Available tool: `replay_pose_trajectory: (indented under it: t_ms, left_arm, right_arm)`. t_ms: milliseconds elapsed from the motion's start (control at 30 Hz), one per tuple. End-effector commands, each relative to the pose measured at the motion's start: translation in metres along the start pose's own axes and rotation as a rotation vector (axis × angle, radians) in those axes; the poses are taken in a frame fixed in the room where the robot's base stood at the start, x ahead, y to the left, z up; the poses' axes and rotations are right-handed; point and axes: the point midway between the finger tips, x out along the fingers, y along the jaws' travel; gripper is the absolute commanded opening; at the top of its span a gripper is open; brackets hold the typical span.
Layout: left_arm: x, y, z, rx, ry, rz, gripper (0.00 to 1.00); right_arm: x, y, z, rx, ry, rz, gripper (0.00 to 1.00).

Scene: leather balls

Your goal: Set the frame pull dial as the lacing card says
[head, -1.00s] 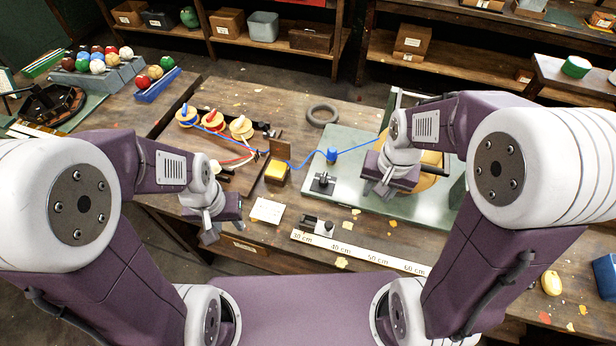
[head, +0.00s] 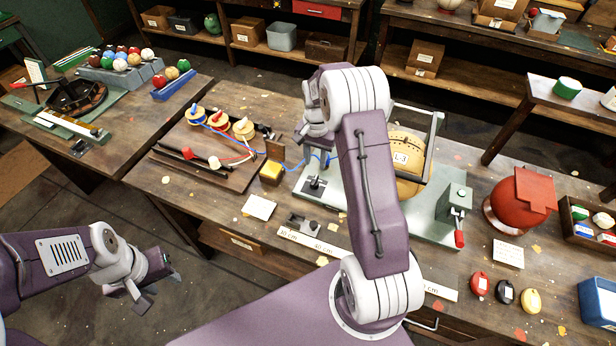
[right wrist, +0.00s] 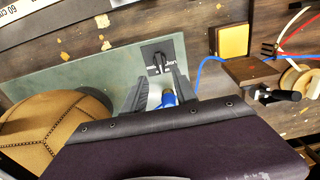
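The frame pull dial, a dark knob on a small labelled plate, sits at the left end of the green base (head: 435,222); the dial (head: 316,186) also shows in the right wrist view (right wrist: 157,58). Its setting is too small to read. A tan ball (head: 408,150) tagged L-3 is held in the frame. White cards (head: 259,207) and (head: 508,255) lie on the bench; I cannot tell which is the lacing card. My right gripper (right wrist: 158,82) is open, fingers apart just short of the dial. My left gripper (head: 138,288) is off the bench, its opening unclear.
A blue peg (right wrist: 168,98) with a blue cord shows near my right fingers. A yellow block (head: 271,172) and thread spools (head: 243,130) stand left of the base.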

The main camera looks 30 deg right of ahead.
Motion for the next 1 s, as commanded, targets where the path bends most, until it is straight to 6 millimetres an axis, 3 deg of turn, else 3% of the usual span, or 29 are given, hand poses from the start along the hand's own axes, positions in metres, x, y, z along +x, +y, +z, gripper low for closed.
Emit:
replay_pose_trajectory:
  t_ms: [167,500,633,867,1000]
  left_arm:
    - [-0.004,0.0,0.0,0.0,0.0,0.0,0.39]
    - [-0.019,0.0,-0.002,0.0,0.0,0.0,0.39]
    - [-0.021,0.0,-0.002,0.0,0.0,0.0,0.39]
    - [-0.02,0.0,-0.002,0.0,0.0,0.0,0.39]
    - [-0.02,0.0,-0.002,0.0,0.0,0.0,0.39]
  right_arm:
    - [0.012,0.0,0.001,-0.002,-0.002,0.001,0.35]
    - [0.077,0.0,0.001,-0.003,-0.001,0.001,0.35]
    - [0.088,-0.001,0.001,-0.003,0.001,-0.001,0.35]
    - [0.09,-0.001,0.0,-0.003,0.002,-0.002,0.35]
    - [0.09,-0.001,0.0,-0.003,0.002,-0.002,0.01]
